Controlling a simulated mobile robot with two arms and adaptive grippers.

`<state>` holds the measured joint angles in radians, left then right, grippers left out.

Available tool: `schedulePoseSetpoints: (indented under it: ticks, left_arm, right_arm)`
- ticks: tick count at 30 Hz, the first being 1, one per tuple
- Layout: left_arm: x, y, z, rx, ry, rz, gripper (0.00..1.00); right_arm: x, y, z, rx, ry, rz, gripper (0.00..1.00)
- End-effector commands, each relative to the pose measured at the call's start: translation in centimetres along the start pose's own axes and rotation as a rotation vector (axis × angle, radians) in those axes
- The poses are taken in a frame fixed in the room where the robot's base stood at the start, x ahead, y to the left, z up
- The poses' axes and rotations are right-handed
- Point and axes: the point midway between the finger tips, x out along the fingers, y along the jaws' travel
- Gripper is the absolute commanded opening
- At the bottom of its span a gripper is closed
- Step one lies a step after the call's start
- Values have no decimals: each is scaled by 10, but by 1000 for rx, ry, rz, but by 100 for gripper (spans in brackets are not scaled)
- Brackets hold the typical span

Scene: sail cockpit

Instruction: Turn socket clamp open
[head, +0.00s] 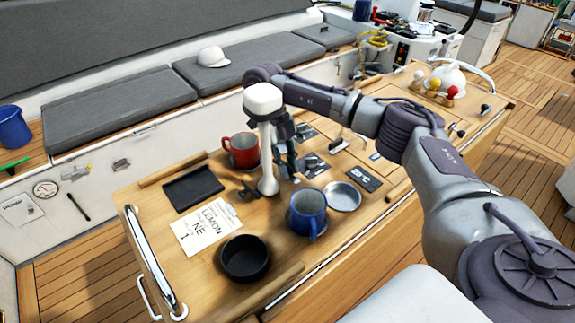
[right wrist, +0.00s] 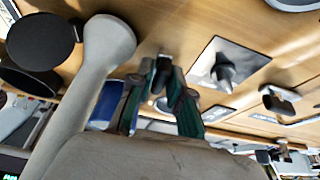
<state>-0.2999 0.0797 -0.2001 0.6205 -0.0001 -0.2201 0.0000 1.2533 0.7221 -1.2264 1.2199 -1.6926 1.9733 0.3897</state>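My right gripper (head: 288,175) points down at the table among small fittings, partly hidden behind a white post. In the right wrist view its two dark green fingers (right wrist: 160,68) come close together at a small metal piece near their tips. I cannot tell whether they grip it. In the head view a fitting with a pale lever (head: 338,145) is right of the gripper. Which fitting is the socket clamp is unclear. My left gripper is out of view.
A white capped post (head: 267,150) stands close to the gripper. The front left tabletop has some free room.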

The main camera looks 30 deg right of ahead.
Motion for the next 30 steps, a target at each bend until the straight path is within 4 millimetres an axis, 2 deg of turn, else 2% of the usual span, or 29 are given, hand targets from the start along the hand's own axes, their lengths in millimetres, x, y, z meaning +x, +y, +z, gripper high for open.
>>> schedulePoseSetpoints:
  ticks: [1, 3, 11, 14, 17, 24, 30]
  left_arm:
    - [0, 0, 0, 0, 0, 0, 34]
    - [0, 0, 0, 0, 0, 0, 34]
    - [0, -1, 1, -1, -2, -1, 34]
    - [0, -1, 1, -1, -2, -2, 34]
    - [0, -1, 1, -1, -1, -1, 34]
    - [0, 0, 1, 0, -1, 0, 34]
    - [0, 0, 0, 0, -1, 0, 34]
  right_arm:
    - [-1, 0, 0, 1, -1, 0, 30]
    - [0, 0, 0, 1, 0, 0, 37]
    - [0, 0, 0, 1, 1, 1, 37]
    - [-6, 0, 0, 1, 0, 1, 37]
    - [-20, 1, 0, 1, -1, 1, 37]
    - [-72, 0, 0, 3, -4, -3, 37]
    - [-106, 0, 0, 2, -2, -2, 37]
